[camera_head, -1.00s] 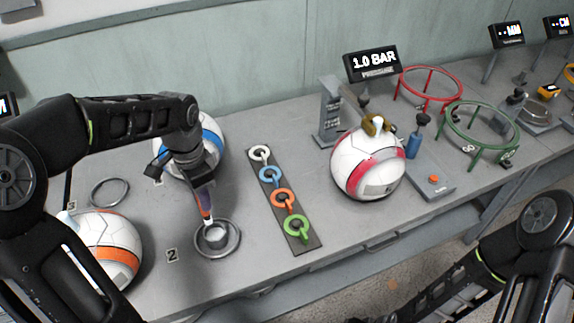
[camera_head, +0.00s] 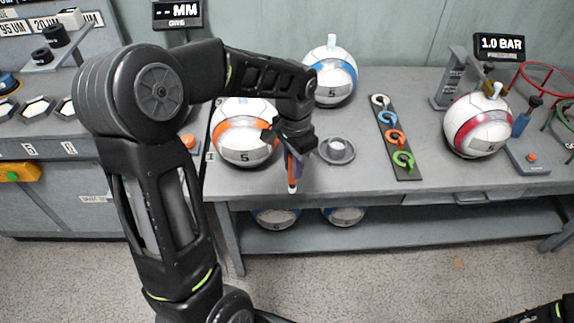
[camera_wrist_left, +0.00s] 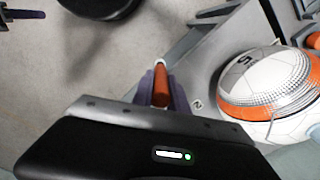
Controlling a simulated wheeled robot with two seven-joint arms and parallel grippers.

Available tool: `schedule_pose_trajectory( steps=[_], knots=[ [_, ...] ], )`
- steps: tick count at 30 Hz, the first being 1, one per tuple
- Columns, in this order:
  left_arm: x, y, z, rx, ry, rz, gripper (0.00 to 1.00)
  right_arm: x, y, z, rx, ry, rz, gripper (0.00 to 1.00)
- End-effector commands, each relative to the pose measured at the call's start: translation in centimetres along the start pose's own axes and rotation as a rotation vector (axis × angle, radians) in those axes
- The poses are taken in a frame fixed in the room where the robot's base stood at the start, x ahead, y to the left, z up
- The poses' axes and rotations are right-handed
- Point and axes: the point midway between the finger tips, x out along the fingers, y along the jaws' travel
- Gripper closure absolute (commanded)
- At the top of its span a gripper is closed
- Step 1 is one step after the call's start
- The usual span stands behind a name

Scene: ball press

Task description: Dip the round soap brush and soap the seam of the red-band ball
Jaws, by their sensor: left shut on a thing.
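The red-band ball (camera_head: 478,125) sits at the right of the bench beside the press stand, its red band facing front. My left gripper (camera_head: 291,160) is shut on the soap brush (camera_head: 293,186). The brush has an orange-red body and a pale tip, pointing down, and is held clear in front of the bench edge, well left of the red-band ball. In the left wrist view the brush (camera_wrist_left: 160,86) shows between the purple fingers. The small soap cup (camera_head: 337,150) stands in a round dish to the right of the brush.
An orange-band ball (camera_head: 245,133) stands just left of my left gripper, and a blue-band ball (camera_head: 330,77) behind. A strip of coloured ring keys (camera_head: 397,137) lies between the dish and the red-band ball. A 1.0 BAR display (camera_head: 502,45) stands behind the ball.

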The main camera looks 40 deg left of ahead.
Motion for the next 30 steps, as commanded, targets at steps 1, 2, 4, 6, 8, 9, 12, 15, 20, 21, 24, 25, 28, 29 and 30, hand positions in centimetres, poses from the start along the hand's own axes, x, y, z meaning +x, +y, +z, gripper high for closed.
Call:
schedule_pose_trajectory(
  steps=[1, 2, 4, 6, 8, 9, 12, 15, 20, 21, 24, 25, 28, 29, 30],
  knots=[
    [0.6, 0.1, -0.6, -0.038, -0.003, 0.001, 1.0, 0.0, 0.0, -0.1, 0.0, 0.001, 0.0, 1.0],
    [0.9, 0.2, -0.9, -0.065, -0.004, 0.0, 1.0, 0.0, 0.0, -0.1, 0.0, 0.002, 0.0, 1.0],
    [1.9, 0.5, -1.8, -0.125, -0.005, -0.001, 1.0, 0.0, 0.0, -0.1, 0.0, 0.002, 0.0, 1.0],
    [3.0, 0.9, -2.7, -0.185, -0.006, -0.001, 1.0, 0.0, 0.0, -0.1, 0.0, 0.002, 0.0, 1.0],
    [4.2, 1.4, -3.6, -0.235, -0.006, -0.003, 1.0, 0.0, 0.0, -0.1, 0.0, 0.002, 0.0, 1.0],
    [5.1, 1.9, -4.2, -0.266, -0.007, -0.003, 1.0, 0.0, 0.0, -0.1, 0.0, 0.002, 0.0, 1.0],
    [7.4, 3.3, -5.5, -0.33, -0.007, -0.005, 1.0, 0.0, 0.0, -0.1, 0.0, 0.002, 0.0, 1.0],
    [9.9, 5.2, -6.6, -0.368, -0.006, -0.005, 1.0, 0.0, 0.0, -0.1, 0.0, 0.002, 0.0, 1.0],
    [13.4, 8.3, -7.3, -0.372, -0.003, -0.001, 1.0, 0.0, 0.0, -0.1, 0.0, 0.002, 0.0, 1.0],
    [13.9, 8.9, -7.4, -0.367, -0.004, 0.0, 1.0, 0.0, 0.0, -0.1, 0.0, 0.001, 0.0, 1.0],
    [14.6, 9.6, -7.5, -0.363, 0.0, 0.001, 1.0, 0.0, 0.0, -0.1, 0.0, 0.001, 0.0, 1.0],
    [14.7, 9.7, -7.5, -0.362, 0.0, 0.001, 1.0, 0.0, 0.0, -0.1, 0.0, 0.001, 0.0, 1.0],
    [14.8, 9.7, -7.5, -0.363, 0.0, 0.001, 1.0, 0.0, 0.0, -0.1, 0.0, 0.001, 0.0, 1.0],
    [14.8, 9.7, -7.5, -0.363, 0.001, 0.001, 1.0, 0.0, 0.0, -0.1, 0.0, 0.001, 0.0, 1.0],
    [14.8, 9.7, -7.5, -0.363, 0.0, 0.001, 1.0, 0.0, 0.0, -0.1, 0.0, 0.001, 0.0, 1.0]
  ],
)
